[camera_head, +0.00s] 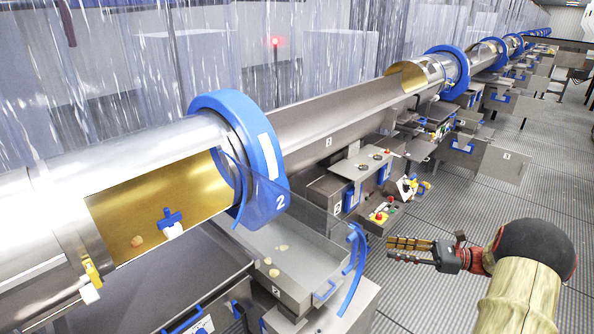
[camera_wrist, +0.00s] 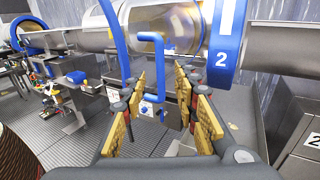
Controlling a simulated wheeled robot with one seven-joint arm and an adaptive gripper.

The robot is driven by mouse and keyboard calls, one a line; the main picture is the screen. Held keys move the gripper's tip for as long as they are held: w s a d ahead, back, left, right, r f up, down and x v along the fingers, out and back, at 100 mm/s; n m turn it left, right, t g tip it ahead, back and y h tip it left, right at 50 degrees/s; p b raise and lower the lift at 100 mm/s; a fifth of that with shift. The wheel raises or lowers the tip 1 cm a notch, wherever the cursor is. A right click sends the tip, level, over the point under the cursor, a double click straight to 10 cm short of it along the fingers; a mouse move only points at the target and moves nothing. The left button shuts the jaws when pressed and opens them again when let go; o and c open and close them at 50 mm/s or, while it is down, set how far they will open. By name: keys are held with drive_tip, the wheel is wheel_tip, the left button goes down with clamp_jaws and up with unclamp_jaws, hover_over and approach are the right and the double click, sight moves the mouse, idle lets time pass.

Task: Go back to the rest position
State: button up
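My gripper (camera_head: 392,250) is at the right of the head view, over the grey floor, apart from the drum and the tray, with its yellow-lined fingers pointing left. In the wrist view my gripper (camera_wrist: 163,95) has its fingers spread to either side with nothing held between them. Blue bent bars (camera_wrist: 153,85) show in the gap, beyond the fingers. The seasoning drum (camera_head: 60,185) has a blue ring (camera_head: 265,155) marked 2. Its cut-out shows a gold inside, with a small chip (camera_head: 136,241) and a blue-and-white item (camera_head: 172,222).
A metal tray (camera_head: 318,262) with several chips and a blue handle (camera_head: 325,290) stands below the ring. Control boxes (camera_head: 381,214) with red buttons stand behind my gripper. More drums (camera_head: 425,72) run to the back right.

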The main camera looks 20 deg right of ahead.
wheel_tip(320, 180, down, 8)
drive_tip(key=s+a+r+n+g+h, duration=0.1)
drive_tip(key=s+a+g+h, duration=0.1)
drive_tip(key=s+a+f+n+g+h+b, duration=0.35)
drive_tip(key=s+a+f+n+g, duration=0.2)
drive_tip(key=s+a+n, duration=0.2)
drive_tip(key=s+a+r+n+t+h+b, duration=0.1)
drive_tip(key=s+a+r+n+h+b, duration=0.1)
drive_tip(key=s+a+n+h+b, duration=0.2)
drive_tip(key=s+a+r+n+t+h+b, duration=0.2)
drive_tip(key=s+a+n+h+b, duration=0.3)
drive_tip(key=a+n+b, duration=0.6)
drive_tip(key=s+a+n, duration=0.1)
drive_tip(key=s+a, duration=0.1)
drive_tip(key=a, duration=0.4)
drive_tip(key=shift+s, duration=0.3)
